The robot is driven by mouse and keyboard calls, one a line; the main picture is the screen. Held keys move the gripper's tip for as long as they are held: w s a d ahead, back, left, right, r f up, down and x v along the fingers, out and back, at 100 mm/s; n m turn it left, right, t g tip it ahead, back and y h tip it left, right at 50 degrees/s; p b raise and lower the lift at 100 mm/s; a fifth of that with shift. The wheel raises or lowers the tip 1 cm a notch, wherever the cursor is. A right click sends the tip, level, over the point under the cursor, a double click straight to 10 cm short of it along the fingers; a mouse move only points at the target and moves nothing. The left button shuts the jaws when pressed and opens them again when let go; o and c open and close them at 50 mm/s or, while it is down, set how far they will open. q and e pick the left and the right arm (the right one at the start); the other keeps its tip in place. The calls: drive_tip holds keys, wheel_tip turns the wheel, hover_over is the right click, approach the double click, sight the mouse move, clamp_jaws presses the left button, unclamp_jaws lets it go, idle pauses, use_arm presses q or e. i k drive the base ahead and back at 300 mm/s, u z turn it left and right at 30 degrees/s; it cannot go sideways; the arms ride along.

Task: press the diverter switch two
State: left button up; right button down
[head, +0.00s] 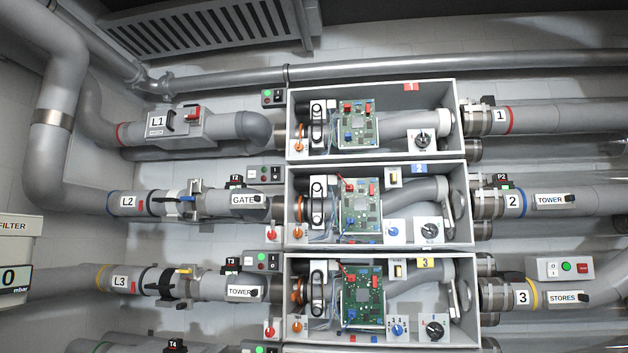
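The middle grey open box (292,175) carries a blue tag (425,168), and its outlet pipe on the right is labelled 2 (513,201). Near its top inside is a small cream rocker switch (393,178) on a grey plate. Lower down are a blue knob (393,230) and a black rotary knob (430,230) on white plates. No readable label says which of these is the diverter switch, and the rocker's position is too small to tell. Neither of my grippers is in view.
A box above (455,95) and a box below (478,330) hold similar circuit boards and knobs. The lower box also has a rocker switch (397,271). A bent pipe (457,200) runs down the middle box's right side. Pipes crowd both sides.

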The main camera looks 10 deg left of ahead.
sight(276, 171)
drive_tip(key=z, duration=0.05)
drive_tip(key=i, duration=0.9)
drive_tip(key=u, duration=0.85)
drive_tip(key=i, duration=0.85)
drive_tip(key=u, duration=0.75)
